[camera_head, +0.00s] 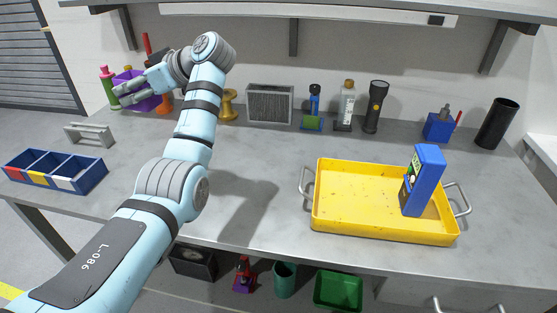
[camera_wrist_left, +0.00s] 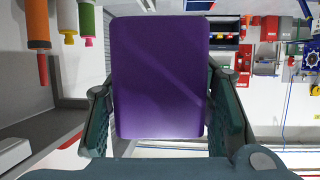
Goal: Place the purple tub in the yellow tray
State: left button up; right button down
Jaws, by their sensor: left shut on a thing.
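The purple tub (camera_head: 146,103) is at the back left of the table in the head view, partly hidden by my left gripper (camera_head: 132,92). In the left wrist view the purple tub (camera_wrist_left: 160,80) fills the space between both fingers of my left gripper (camera_wrist_left: 162,112), which is shut on it. I cannot tell whether the tub still touches the table. The yellow tray (camera_head: 335,222) lies at the front right of the table, with a metal handle at each end. My right gripper is not in view.
A blue box-like thing (camera_head: 424,182) stands in the tray's right part; its left part is clear. A blue divided bin (camera_head: 88,182) lies at the left. A grey heater-like box (camera_head: 270,104), a bottle (camera_head: 346,108) and a flashlight (camera_head: 375,108) stand along the back.

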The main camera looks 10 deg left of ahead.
aim_at(347, 200)
jog(key=k, duration=1.15)
jog(key=z, duration=0.85)
jog(key=i, duration=0.7)
jog(key=z, duration=0.35)
